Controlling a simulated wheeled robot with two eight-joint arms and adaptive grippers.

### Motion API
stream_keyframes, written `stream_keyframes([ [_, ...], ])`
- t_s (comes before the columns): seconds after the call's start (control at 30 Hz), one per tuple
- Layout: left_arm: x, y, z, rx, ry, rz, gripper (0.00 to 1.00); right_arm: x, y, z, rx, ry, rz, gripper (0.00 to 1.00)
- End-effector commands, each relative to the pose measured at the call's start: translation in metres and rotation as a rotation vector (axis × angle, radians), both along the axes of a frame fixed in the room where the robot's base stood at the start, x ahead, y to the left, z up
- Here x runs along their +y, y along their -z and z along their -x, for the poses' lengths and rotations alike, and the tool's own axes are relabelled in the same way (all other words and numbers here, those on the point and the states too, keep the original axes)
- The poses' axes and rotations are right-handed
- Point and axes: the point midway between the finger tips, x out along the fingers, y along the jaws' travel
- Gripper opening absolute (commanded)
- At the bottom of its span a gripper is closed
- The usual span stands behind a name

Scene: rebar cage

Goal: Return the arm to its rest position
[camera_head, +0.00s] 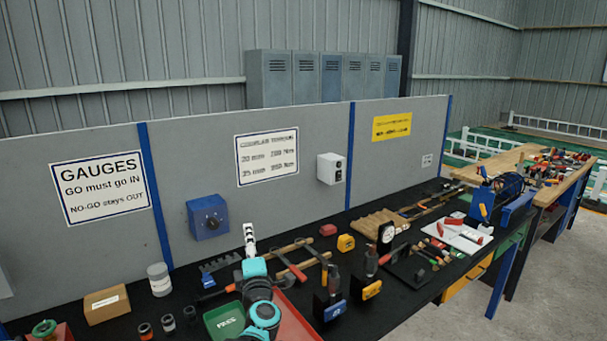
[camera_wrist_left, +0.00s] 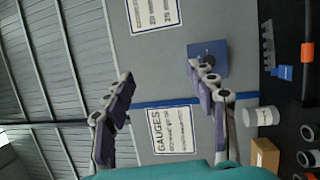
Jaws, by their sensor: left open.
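My left arm, teal and dark, rises from the bottom middle in the head view. Its gripper (camera_head: 249,240) is raised in front of the grey back panel (camera_head: 280,190), above the black bench top, and is seen nearly edge-on. In the left wrist view the gripper (camera_wrist_left: 160,78) has its two fingers spread wide with nothing between them. Beyond the fingers are the panel, the GAUGES sign (camera_wrist_left: 172,132) and the blue dial box (camera_wrist_left: 208,58). My right gripper is not in view.
The black bench is crowded. A green tray (camera_head: 224,320), a red tray (camera_head: 298,318), a cardboard box (camera_head: 106,304), a white-grey canister (camera_head: 159,279) and clamps (camera_head: 290,262) surround the arm. The blue dial box (camera_head: 207,217) and white box (camera_head: 331,168) jut from the panel.

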Motion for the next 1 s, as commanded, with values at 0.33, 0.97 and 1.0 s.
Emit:
stream_keyframes([
  [0.33,-0.051,-0.016,0.097,0.175,0.394,-0.615,0.57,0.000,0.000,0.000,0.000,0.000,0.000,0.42],
  [0.97,0.035,0.186,0.352,1.021,0.854,-1.403,0.57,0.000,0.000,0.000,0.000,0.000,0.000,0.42],
  [1.0,0.036,0.187,0.354,1.029,0.855,-1.407,0.57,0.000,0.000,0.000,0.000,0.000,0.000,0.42],
])
